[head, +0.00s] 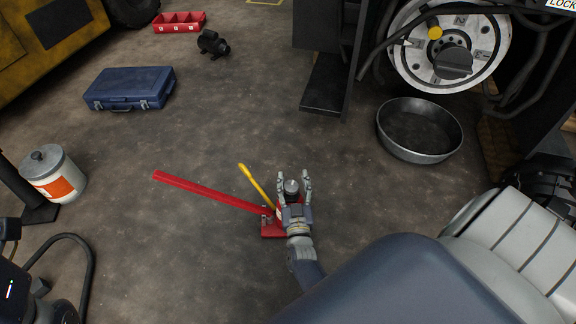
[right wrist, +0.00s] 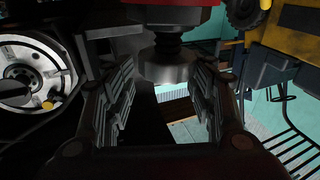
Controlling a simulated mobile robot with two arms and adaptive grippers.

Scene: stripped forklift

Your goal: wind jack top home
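The red jack (head: 270,231) stands on the floor at the middle front of the head view. Its round grey metal top (head: 291,187) shows between the fingers of my right gripper (head: 294,182). In the right wrist view the top (right wrist: 167,67) hangs from a dark threaded screw below the red jack body (right wrist: 172,14), as the picture is turned over. The fingers (right wrist: 160,100) stand apart on either side, with a visible gap on the left; contact on the right cannot be told. A long red bar and a yellow handle reach out from the jack. My left gripper does not show.
A dark round pan (head: 419,152) lies right of the jack, below a wheel hub (head: 448,50). A blue case (head: 130,88), a white can (head: 52,174) and a red bin (head: 179,22) stand to the left.

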